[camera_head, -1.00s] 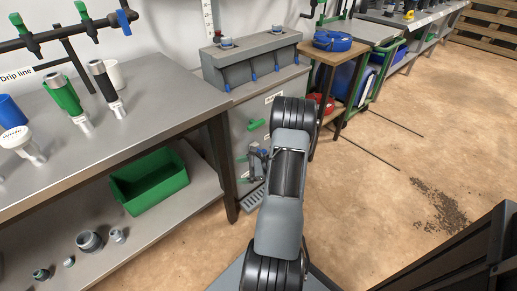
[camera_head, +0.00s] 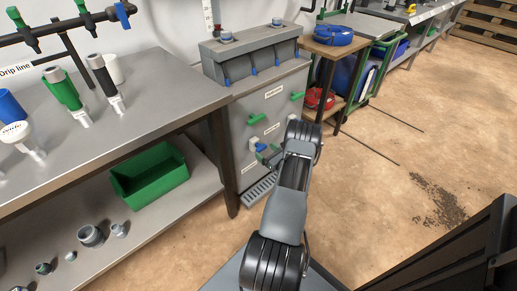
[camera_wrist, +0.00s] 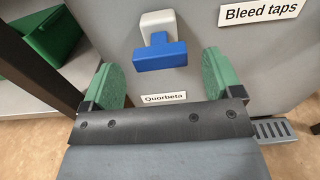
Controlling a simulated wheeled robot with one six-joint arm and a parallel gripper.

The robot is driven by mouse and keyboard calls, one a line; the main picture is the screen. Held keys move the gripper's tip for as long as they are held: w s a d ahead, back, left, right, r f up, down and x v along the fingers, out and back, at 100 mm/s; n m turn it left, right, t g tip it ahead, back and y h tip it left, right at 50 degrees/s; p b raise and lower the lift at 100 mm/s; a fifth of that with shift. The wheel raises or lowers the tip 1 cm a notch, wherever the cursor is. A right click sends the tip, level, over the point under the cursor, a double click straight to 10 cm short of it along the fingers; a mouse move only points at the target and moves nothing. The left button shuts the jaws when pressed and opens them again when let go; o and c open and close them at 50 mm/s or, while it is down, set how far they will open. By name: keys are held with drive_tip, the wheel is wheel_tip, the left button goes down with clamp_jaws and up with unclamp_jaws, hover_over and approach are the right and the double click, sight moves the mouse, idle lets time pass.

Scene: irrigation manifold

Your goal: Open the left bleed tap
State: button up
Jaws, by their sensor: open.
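The left bleed tap has a blue handle (camera_wrist: 160,54) on a whitish square base, on the grey cabinet front above a label reading "Quorbeta". The blue bar of the handle lies roughly level. In the head view the tap (camera_head: 261,147) is small and partly beside my arm. My gripper (camera_wrist: 163,76) is open, with one green finger to the left of the handle and one to the right. Both fingers appear clear of the handle, and nothing is between them but the tap in view. In the head view my gripper (camera_head: 270,156) is close to the cabinet front, partly hidden by my arm.
A "Bleed taps" label (camera_wrist: 261,11) is at upper right. Green handles (camera_head: 254,119) (camera_head: 297,95) sit higher on the cabinet. A grey drain grate (camera_head: 259,188) lies at its foot. The bench (camera_head: 150,118) stands left, with a green bin (camera_head: 150,178) on its lower shelf.

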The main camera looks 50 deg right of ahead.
sight(259, 146)
drive_tip(key=shift+w+d+b, duration=0.2)
drive_tip(key=shift+w+b, duration=0.35)
drive_tip(key=shift+w, duration=2.1)
drive_tip(key=shift+c, duration=0.3)
drive_tip(key=c, duration=0.9)
drive_tip(key=shift+o, duration=0.2)
